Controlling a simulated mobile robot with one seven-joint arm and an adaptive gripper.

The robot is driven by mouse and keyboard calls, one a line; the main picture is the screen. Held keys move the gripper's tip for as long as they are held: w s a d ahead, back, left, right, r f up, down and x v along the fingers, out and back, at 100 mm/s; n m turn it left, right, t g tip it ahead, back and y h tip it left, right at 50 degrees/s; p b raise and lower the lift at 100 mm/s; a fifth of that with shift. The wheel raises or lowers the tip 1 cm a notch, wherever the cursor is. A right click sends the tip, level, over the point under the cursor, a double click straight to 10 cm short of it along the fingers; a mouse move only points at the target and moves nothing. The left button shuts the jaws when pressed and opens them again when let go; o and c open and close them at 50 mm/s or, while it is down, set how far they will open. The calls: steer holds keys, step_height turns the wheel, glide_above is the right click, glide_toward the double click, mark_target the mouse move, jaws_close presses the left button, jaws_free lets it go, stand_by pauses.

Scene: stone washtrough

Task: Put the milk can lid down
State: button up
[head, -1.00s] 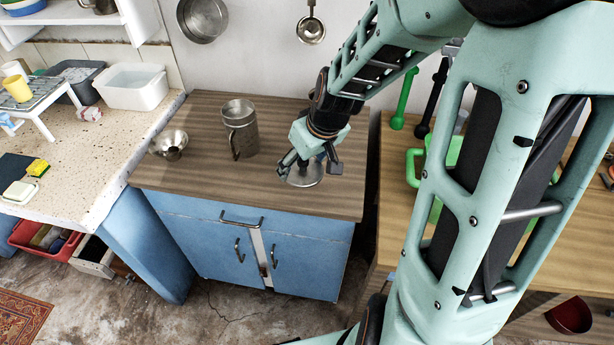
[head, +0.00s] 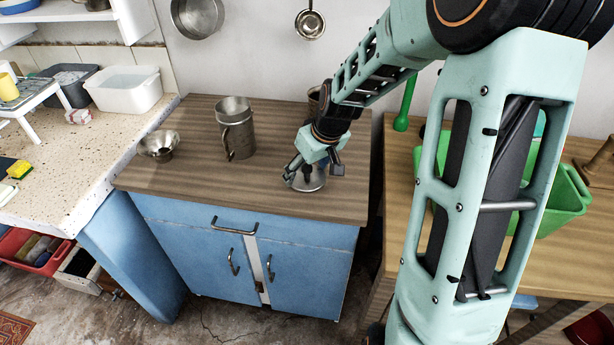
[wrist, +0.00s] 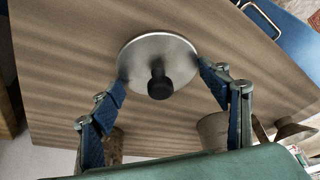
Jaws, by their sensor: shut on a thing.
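The milk can lid (wrist: 180,50) is a round grey metal disc with a black knob in its middle. In the head view the lid (head: 314,183) shows under my gripper (head: 308,174), low at the right front part of the wooden cabinet top (head: 200,184). In the wrist view my gripper (wrist: 161,76) has its two fingers spread to opposite sides of the lid, shut on its rim. The lid looks about level. I cannot tell whether it touches the wood. A tall metal can (head: 239,138) with a side handle stands upright left of the lid.
A metal funnel-like vessel (head: 159,145) stands at the cabinet top's left. Bare wood lies between the can and the front edge. A speckled counter (head: 95,150) with a white basin (head: 125,88) is at left. A green crate (head: 563,200) is on the right-hand table.

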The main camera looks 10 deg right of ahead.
steer(key=shift+f, duration=0.2)
steer(key=o, duration=1)
steer(key=shift+o, duration=0.2)
steer(key=shift+d+r, duration=0.1)
steer(key=shift+r, duration=0.45)
steer(key=p+v, duration=0.2)
steer(key=v, duration=0.9)
steer(key=shift+s, duration=0.3)
steer(key=shift+r, duration=0.1)
